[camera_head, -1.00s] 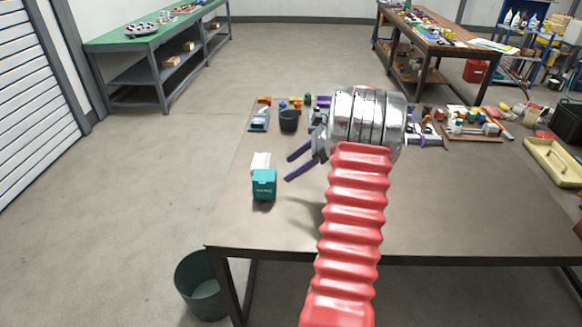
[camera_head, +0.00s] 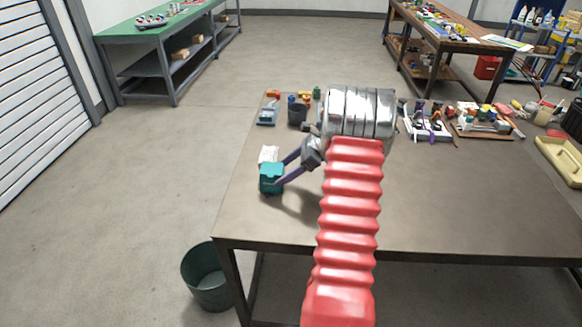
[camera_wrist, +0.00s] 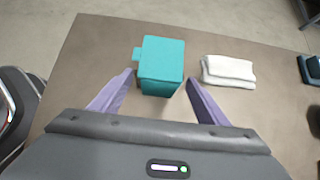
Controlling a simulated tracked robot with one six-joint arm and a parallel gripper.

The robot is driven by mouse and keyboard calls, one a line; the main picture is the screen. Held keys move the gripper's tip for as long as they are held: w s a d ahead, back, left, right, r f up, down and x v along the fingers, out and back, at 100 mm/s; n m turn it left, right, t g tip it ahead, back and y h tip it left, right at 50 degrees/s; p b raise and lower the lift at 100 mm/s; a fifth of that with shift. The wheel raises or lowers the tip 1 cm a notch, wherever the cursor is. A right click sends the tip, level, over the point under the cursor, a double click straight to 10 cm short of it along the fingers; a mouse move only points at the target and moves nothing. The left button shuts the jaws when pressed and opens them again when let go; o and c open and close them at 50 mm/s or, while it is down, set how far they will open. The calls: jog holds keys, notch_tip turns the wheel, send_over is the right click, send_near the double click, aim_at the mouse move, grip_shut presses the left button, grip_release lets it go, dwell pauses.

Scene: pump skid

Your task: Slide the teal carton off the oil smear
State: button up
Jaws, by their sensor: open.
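The teal carton (camera_head: 271,178) stands upright on the left part of the brown table. It also shows in the wrist view (camera_wrist: 161,62), with a small teal tab on its left side. My gripper (camera_head: 278,172) is open, with its purple fingers pointing left at the carton. In the wrist view my gripper (camera_wrist: 160,80) has one finger on each side of the carton's near end, with gaps showing. Whether a finger touches the carton I cannot tell. No oil smear is visible in either view.
A folded white cloth (camera_head: 268,154) lies just beyond the carton. A dark cup (camera_head: 297,111) and small parts stand at the table's back. The table's left edge is close to the carton, and a green bin (camera_head: 205,277) stands on the floor below. The table's front right is clear.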

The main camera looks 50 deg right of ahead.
aim_at(273, 179)
jog(key=shift+x, duration=3.05)
jog(key=c, duration=1.4)
